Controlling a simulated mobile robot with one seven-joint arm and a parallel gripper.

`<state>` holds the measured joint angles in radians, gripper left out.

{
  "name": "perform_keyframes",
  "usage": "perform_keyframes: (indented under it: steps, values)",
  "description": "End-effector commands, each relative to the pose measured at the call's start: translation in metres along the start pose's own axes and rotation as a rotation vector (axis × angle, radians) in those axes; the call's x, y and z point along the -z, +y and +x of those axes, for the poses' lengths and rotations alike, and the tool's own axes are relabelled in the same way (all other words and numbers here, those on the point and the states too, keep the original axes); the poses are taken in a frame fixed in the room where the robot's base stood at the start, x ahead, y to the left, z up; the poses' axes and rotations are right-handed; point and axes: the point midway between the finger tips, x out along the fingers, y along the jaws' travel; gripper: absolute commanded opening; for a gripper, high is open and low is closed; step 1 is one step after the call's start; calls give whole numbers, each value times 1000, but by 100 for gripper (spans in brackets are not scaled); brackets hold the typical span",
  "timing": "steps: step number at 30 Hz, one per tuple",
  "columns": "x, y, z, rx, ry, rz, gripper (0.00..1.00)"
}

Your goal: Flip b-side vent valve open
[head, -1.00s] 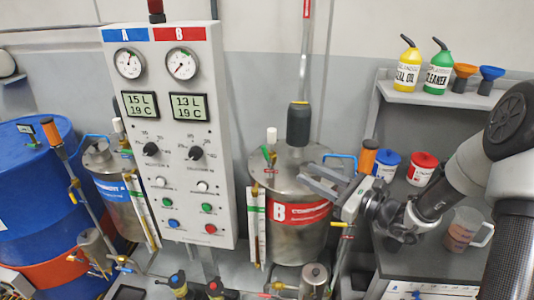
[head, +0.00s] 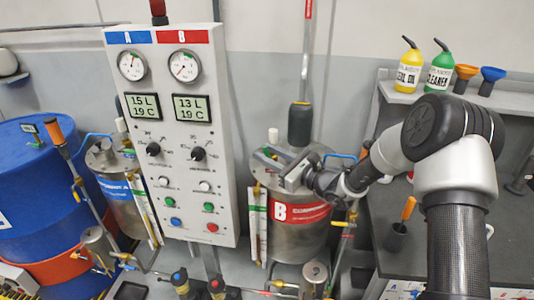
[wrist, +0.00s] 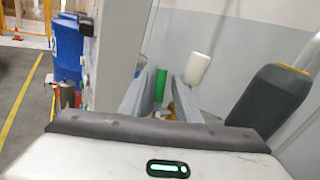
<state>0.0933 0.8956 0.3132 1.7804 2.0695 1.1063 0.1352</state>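The B tank (head: 300,238) is a steel vessel with a red B label, right of the control panel. On its lid, the vent valve's green handle (wrist: 160,85) shows in the wrist view between my fingers, with a bit of brass below it. A white cylinder (wrist: 198,68) stands just right of it, seen as a white cap (head: 273,136) in the head view. My gripper (head: 279,163) is over the left part of the lid, fingers apart on either side of the handle. I cannot tell whether they touch it. The valve body is mostly hidden by my gripper.
The control panel (head: 177,110) stands close left of my gripper. A dark grey cylinder (head: 300,124) on a pipe rises behind the lid and shows at right in the wrist view (wrist: 270,95). A workbench (head: 385,240) with a shelf of bottles is at right.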

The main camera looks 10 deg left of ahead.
Motion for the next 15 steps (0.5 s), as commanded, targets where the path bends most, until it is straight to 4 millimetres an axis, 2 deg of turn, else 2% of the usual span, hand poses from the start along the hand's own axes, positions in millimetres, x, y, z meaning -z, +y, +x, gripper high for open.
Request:
perform_keyframes:
  steps: [8, 13, 15]
  values:
    - [0, 0, 2, 0, 0, 0, 30]
    - [0, 0, 2, 0, 0, 0, 3]
    - [0, 0, 2, 0, 0, 0, 0]
